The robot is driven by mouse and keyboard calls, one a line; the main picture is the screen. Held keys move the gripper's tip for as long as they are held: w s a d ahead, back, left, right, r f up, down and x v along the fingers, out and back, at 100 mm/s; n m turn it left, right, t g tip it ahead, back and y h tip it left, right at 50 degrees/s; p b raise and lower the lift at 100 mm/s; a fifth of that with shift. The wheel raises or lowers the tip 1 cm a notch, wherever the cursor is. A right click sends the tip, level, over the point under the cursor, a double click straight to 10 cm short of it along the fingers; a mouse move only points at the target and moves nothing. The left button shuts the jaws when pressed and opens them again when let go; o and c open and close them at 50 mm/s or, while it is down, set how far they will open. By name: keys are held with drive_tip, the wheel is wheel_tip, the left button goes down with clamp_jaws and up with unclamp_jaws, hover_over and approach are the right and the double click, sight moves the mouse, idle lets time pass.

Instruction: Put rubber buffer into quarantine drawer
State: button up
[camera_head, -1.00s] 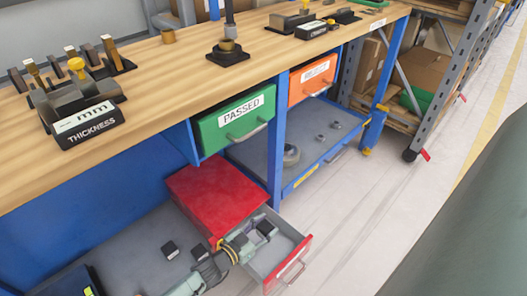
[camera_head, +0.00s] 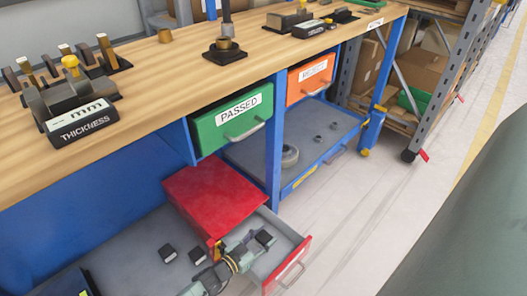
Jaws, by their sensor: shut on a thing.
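A small dark block, which I take to be the rubber buffer (camera_head: 265,238), is between the fingers of my gripper (camera_head: 258,241). My gripper is shut on it. Both are over or inside the open grey drawer (camera_head: 286,238) of a red cabinet (camera_head: 214,188) on the lower shelf. The drawer has a red front with a handle and is pulled out towards the lower right. No quarantine label is readable on it. I cannot tell whether the block touches the drawer floor. My gripper and arm hide part of the drawer.
A green PASSED drawer (camera_head: 231,120) and an orange drawer (camera_head: 313,78) hang above under the wooden bench (camera_head: 170,85). A blue post (camera_head: 273,150) stands just behind the open drawer.

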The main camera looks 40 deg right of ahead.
drive_tip(key=o, duration=1)
drive_tip(key=shift+f, duration=0.2)
drive_tip(key=shift+c, duration=0.2)
drive_tip(key=shift+r, duration=0.2)
drive_tip(key=shift+r+p, duration=0.55)
drive_tip(key=shift+p, duration=0.1)
drive_tip(key=a, duration=0.7)
drive_tip(key=shift+s+a+r, duration=0.2)
drive_tip(key=shift+s+r, duration=0.1)
drive_tip(key=shift+r, duration=0.15)
